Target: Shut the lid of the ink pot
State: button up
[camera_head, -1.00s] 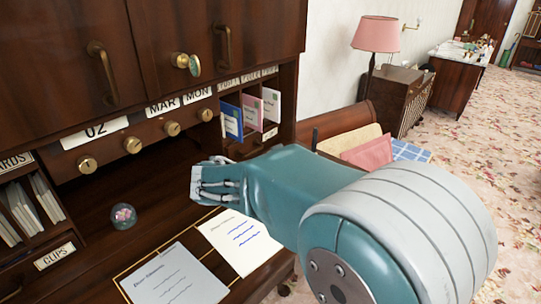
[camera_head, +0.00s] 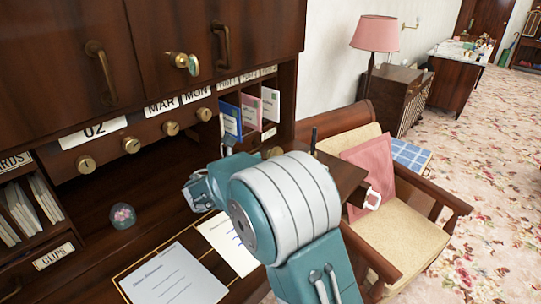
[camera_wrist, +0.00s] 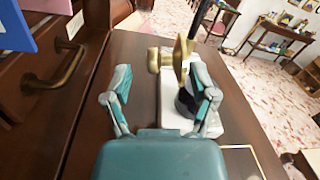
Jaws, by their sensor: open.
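In the wrist view, the ink pot is a dark pot (camera_wrist: 186,104) on a white base (camera_wrist: 172,118). Its round brass lid (camera_wrist: 181,60) stands raised, nearly edge-on, above the pot. My gripper (camera_wrist: 162,88) is open and empty, with its two fingers spread apart. The right finger overlaps the pot in the picture; I cannot tell whether they touch. The lid shows between the fingertips, closer to the right one.
The desk top (camera_wrist: 110,70) is bare left of the pot. A dark pen (camera_head: 313,140) stands near the pot. Papers (camera_head: 172,275) and a glass ball (camera_head: 123,215) lie on the desk; an armchair (camera_head: 405,225) stands right.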

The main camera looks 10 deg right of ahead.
aim_at(276, 155)
jog(key=shift+x, duration=1.35)
jog(key=c, duration=1)
jog(key=shift+s+m, duration=0.1)
jog(key=shift+m, duration=0.3)
jog(key=m, duration=0.3)
jog(key=shift+s+d+r+m, duration=0.25)
jog(key=shift+s+r+m, duration=0.05)
jog(key=shift+s+r, duration=0.1)
jog(key=m, duration=0.2)
jog(key=s+m, duration=0.1)
jog(key=shift+d+r+m, duration=0.15)
jog(key=shift+d+m, duration=0.15)
jog(key=shift+m, duration=0.1)
jog(key=m, duration=0.3)
jog(key=s+m, duration=0.1)
jog(key=shift+d, duration=0.4)
jog(key=shift+s+d+m, duration=0.15)
jog(key=shift+s+m, duration=0.1)
jog(key=shift+m, duration=0.8)
jog(key=shift+s+d+m, duration=0.15)
jog(key=shift+s+m, duration=0.1)
jog(key=shift+m, duration=0.8)
jog(key=shift+s+f, duration=0.1)
jog(key=shift+f, duration=0.15)
